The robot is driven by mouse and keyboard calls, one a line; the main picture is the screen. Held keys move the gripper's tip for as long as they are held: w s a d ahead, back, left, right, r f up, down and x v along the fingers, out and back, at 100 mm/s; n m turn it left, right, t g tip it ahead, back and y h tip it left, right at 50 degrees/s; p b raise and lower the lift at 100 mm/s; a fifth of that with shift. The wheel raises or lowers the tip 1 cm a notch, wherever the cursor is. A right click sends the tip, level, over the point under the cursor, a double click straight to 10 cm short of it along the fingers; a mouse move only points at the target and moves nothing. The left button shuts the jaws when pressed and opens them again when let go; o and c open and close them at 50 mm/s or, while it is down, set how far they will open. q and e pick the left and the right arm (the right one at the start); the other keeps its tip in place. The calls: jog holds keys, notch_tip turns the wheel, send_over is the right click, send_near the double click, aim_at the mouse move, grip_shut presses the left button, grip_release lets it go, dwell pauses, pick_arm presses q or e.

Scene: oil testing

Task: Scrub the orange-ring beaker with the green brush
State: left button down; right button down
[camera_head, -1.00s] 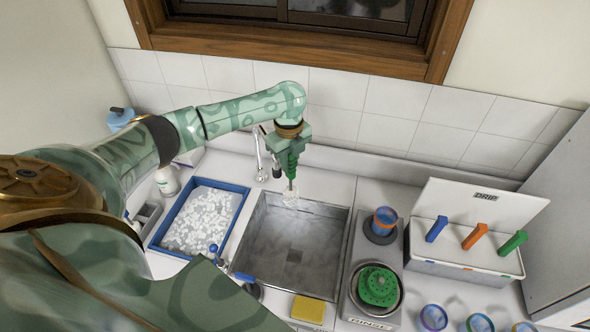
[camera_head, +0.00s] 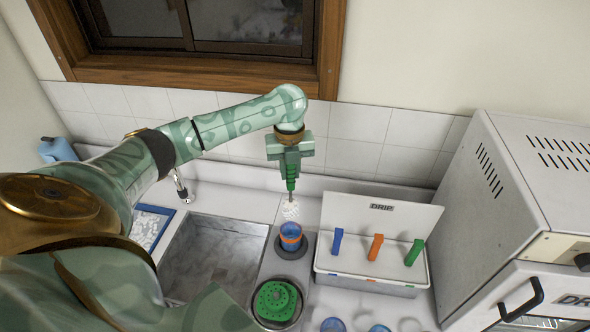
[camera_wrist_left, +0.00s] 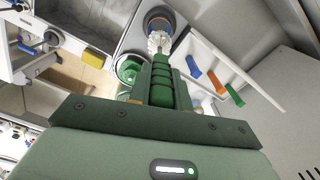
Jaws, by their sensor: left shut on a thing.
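My left gripper (camera_head: 290,158) is shut on the green brush (camera_head: 291,184). The brush hangs bristles down. Its white bristle head (camera_head: 290,211) is just above and behind the orange-ring beaker (camera_head: 291,236) in the head view. The beaker is blue with an orange band and stands upright on a dark round pad (camera_head: 291,250). The left wrist view shows the bristles (camera_wrist_left: 159,42) in front of the beaker (camera_wrist_left: 158,20). I cannot tell whether the bristle tip touches the rim. My right gripper is not in view.
A steel sink (camera_head: 212,255) lies to the left. A green round piece (camera_head: 277,301) sits in front of the beaker. The DRIP rack (camera_head: 370,286) with blue, orange and green handles stands right, beside a large white machine (camera_head: 500,200). Beakers stand at the front edge.

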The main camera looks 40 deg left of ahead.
pick_arm(q)
jog(key=shift+s+a+f+b, duration=0.1)
jog(key=shift+a+f+b, duration=0.05)
jog(key=shift+f+b, duration=0.5)
jog(key=b, duration=0.6)
send_over(289, 202)
notch_tip(289, 202, down, 5)
jog(key=shift+r, duration=0.15)
jog(key=shift+f+b, duration=0.45)
jog(key=shift+f, duration=1.75)
